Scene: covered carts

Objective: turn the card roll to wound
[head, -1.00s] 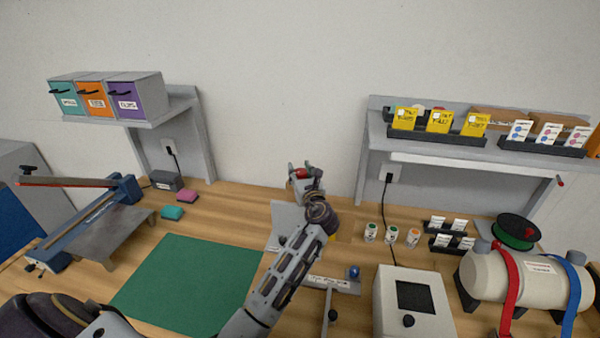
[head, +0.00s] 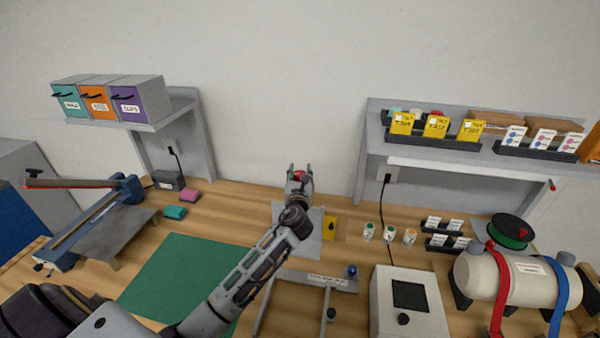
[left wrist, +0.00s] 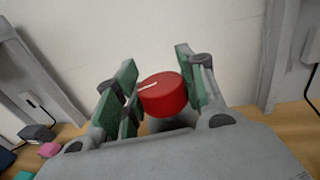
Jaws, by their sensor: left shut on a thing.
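A red knob (left wrist: 163,95) with a white line on its top sits between the fingers of my left gripper (left wrist: 158,92) in the left wrist view. The fingers, with green pads, are shut on its sides. In the head view the red knob (head: 299,176) shows at the tip of my left gripper (head: 299,172), near the wall at the back of the bench. The knob's mounting is mostly hidden by my gripper and wrist. No readable "wound" mark shows, and I cannot tell which part is the card roll. My right gripper is not in view.
Small jars (head: 389,233), a grey box with a dark screen (head: 409,296) and a strapped cream cylinder (head: 508,277) stand right. A green mat (head: 165,278) lies left.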

